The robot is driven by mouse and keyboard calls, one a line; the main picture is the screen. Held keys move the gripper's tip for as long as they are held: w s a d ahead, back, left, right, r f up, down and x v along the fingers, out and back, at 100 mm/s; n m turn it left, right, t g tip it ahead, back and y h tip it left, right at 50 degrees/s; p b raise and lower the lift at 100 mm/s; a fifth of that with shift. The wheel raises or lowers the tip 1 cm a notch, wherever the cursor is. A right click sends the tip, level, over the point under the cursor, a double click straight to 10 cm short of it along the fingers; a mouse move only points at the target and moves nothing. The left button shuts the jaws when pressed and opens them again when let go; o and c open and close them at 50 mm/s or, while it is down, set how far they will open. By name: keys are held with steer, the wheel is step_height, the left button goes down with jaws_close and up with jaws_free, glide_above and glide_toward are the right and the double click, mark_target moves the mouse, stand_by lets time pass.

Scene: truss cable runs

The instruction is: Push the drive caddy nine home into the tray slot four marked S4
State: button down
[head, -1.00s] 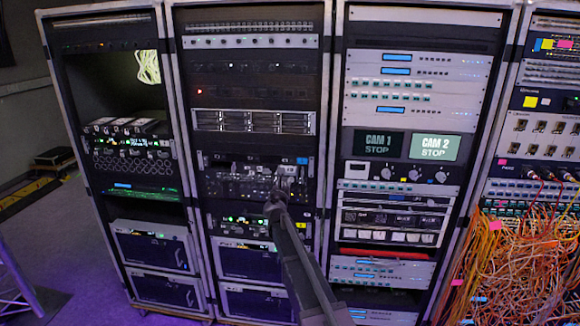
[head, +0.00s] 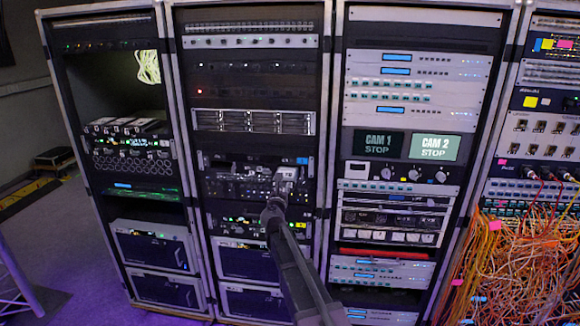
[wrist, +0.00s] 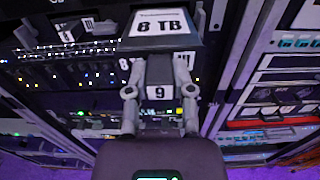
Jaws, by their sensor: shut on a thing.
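My gripper (wrist: 160,85) is shut on the drive caddy nine (wrist: 159,72), with one grey finger on each side.
A silver drive unit (head: 252,122) sits above the tray. Other units with small lit lamps sit below. The third rack (head: 420,95) stands close on the right, and loose orange cables (head: 520,265) hang farther right.

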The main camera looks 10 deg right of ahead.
steer(key=shift+v, duration=2.05)
